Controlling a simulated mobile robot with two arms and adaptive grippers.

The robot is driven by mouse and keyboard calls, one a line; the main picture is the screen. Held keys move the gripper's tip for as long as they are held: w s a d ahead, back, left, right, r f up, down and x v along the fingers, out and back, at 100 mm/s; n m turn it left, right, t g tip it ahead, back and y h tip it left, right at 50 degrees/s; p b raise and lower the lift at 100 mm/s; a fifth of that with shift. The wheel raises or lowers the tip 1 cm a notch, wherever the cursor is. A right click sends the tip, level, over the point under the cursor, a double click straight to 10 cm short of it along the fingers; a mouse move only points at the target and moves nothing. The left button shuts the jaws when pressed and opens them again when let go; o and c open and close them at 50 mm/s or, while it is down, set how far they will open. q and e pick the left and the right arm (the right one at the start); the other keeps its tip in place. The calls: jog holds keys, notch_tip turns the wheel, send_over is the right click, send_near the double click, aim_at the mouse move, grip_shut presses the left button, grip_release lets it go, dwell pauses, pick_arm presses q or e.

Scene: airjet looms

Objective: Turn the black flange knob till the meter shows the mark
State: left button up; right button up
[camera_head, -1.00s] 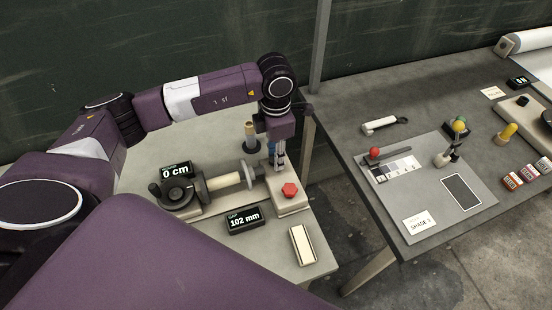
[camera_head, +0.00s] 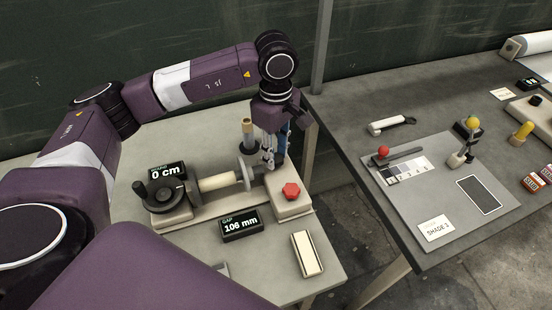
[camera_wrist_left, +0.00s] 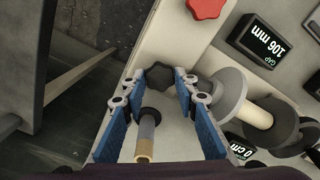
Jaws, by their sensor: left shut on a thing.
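The black flange knob (camera_wrist_left: 160,76) is a dark lobed knob between the fingertips of my left gripper (camera_wrist_left: 156,83) in the left wrist view. The blue-padded fingers are closed on its sides. In the head view my left gripper (camera_head: 267,163) points down behind the winder, and the knob is hidden there. The black gap meter (camera_head: 241,224) reads 106 mm; it also shows in the left wrist view (camera_wrist_left: 257,42). I cannot make out a mark on it. My right gripper is out of view.
A winder with a cream roll (camera_head: 218,182), grey flange (camera_head: 244,174) and black crank (camera_head: 164,192) stands left of the gripper. A second meter (camera_head: 168,171) reads 0 cm. A red knob (camera_head: 291,191) and a tan-topped post (camera_head: 247,130) are close by.

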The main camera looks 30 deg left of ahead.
pick_arm(q)
jog(key=shift+f+m+b, duration=0.3)
jog(key=shift+m+b, duration=0.05)
jog(key=shift+m, duration=0.25)
jog(key=o, duration=0.5)
jog(key=shift+r+m, duration=0.15)
jog(key=shift+m, duration=0.25)
jog(key=o, duration=0.4)
jog(key=shift+r, duration=0.1)
jog(key=shift+o, duration=0.2)
jog(key=shift+r+p, duration=1.45)
jog(key=shift+r, duration=1.55)
